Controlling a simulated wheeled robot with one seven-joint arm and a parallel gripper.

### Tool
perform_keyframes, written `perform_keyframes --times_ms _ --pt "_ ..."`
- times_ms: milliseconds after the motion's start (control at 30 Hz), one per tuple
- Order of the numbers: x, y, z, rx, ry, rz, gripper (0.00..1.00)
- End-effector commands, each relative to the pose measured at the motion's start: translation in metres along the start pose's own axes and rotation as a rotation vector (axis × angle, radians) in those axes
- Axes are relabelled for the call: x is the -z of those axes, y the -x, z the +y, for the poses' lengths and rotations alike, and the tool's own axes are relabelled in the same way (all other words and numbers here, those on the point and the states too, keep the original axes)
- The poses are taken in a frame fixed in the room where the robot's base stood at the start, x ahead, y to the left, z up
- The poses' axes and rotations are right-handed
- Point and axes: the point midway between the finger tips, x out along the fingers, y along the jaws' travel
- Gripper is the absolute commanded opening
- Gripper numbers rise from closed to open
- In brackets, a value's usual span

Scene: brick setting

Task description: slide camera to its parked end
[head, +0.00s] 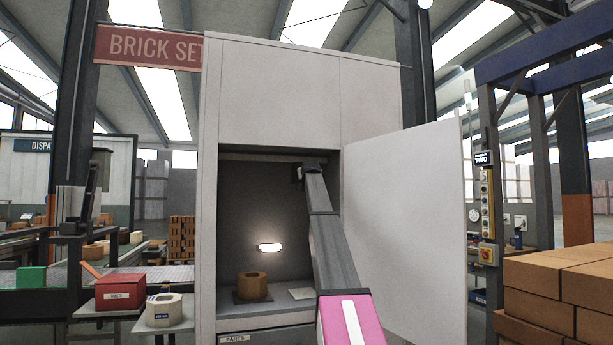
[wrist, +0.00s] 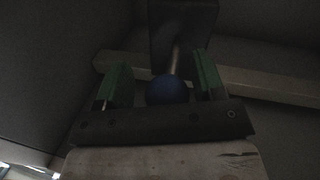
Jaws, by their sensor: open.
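In the wrist view, the camera looks to be the dark box (wrist: 183,22) at the top, with a short metal rod and a blue ball knob (wrist: 168,90) pointing towards me. My gripper (wrist: 162,76) is open, with one green finger on each side of the knob. I cannot tell whether either finger touches it. A pale rail (wrist: 275,88) runs across behind the knob and fingers. In the head view, my arm reaches into the white cabinet (head: 270,95) up to its top opening edge. My gripper there is mostly hidden by my arm.
The cabinet door (head: 405,230) stands open to the right of my arm. Inside, a brown hollow block (head: 252,286) sits on the floor near a small lit panel (head: 269,247). Stacked bricks (head: 555,285) stand at right. A red box (head: 121,292) is at left.

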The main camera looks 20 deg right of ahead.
Motion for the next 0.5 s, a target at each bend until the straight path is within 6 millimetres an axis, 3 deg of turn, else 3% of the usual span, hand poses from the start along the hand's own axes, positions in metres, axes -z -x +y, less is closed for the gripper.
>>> perform_keyframes --times_ms 267,500 --pt "-0.001 0.025 0.000 0.000 0.000 0.000 0.62" --pt "-0.002 0.070 0.000 -0.001 0.000 0.001 0.62"
